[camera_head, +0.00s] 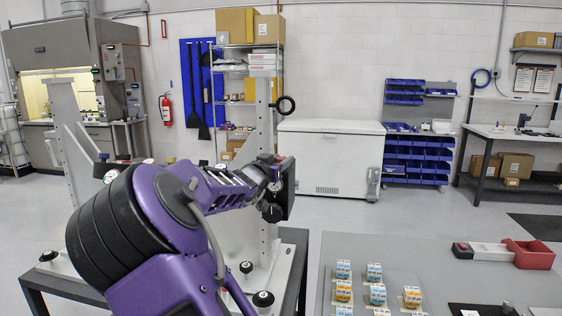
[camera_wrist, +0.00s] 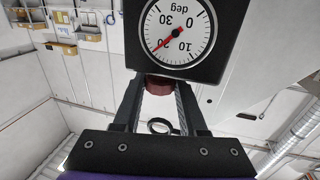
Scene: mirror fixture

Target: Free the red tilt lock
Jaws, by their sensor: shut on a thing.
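The red tilt lock (camera_wrist: 160,84) is a dark red round knob just below a black box with a white degree dial (camera_wrist: 178,32) in the wrist view. The dial's red needle points to the lower left, and its figures are upside down. My gripper (camera_wrist: 163,92) has one finger on each side of the knob and is shut on it. In the head view my gripper (camera_head: 272,172) is at the black box (camera_head: 288,185) on the right white post (camera_head: 264,120). A little red shows there; my arm hides much of the fixture.
The left white post (camera_head: 72,125) stands behind my arm. A black ring (camera_head: 285,105) sticks out from the right post above my gripper. A grey table (camera_head: 440,265) at the right bears several small boxes and a red bin (camera_head: 530,256). Open floor lies behind.

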